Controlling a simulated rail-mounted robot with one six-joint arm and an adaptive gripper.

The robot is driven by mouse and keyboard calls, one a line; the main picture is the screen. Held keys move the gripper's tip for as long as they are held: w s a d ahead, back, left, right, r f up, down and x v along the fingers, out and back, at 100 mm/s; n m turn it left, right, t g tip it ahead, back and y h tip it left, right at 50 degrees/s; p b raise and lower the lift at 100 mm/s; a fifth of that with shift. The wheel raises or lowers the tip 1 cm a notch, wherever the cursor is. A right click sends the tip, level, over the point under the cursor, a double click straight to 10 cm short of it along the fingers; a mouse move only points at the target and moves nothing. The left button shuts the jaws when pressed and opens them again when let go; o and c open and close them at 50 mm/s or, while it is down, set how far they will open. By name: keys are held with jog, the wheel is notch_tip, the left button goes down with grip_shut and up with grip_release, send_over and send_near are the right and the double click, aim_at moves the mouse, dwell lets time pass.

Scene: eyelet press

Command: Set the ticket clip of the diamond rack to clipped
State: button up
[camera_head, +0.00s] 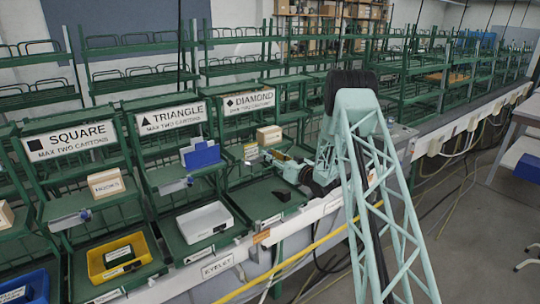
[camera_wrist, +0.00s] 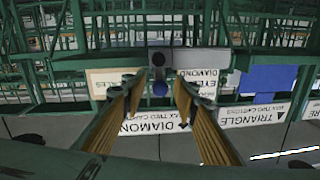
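The diamond rack has a white DIAMOND sign (camera_head: 248,101) in the head view; the sign shows upside down in the wrist view (camera_wrist: 152,122). The ticket clip (camera_wrist: 160,60) is a grey plate with a dark round part and a blue knob (camera_wrist: 160,89) on the rack's shelf edge. A white ticket (camera_wrist: 200,84) lettered EYELET DIAMOND is beside it. My gripper (camera_wrist: 158,84) is open, its two yellow-brown fingers apart with the blue knob seen between the tips. Contact cannot be told. In the head view my gripper (camera_head: 268,155) is at the shelf and hides the clip.
A carton (camera_head: 268,135) sits on the diamond shelf, close to my gripper. The triangle rack beside it holds a blue box (camera_head: 201,155) and a similar clip (camera_head: 177,186). A dark part lies on the green tray (camera_head: 262,208) below. A white bin (camera_head: 205,222) stands left of that.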

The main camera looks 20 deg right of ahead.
jog(key=shift+w, duration=0.1)
jog(key=c, duration=0.9)
jog(key=shift+o, duration=0.2)
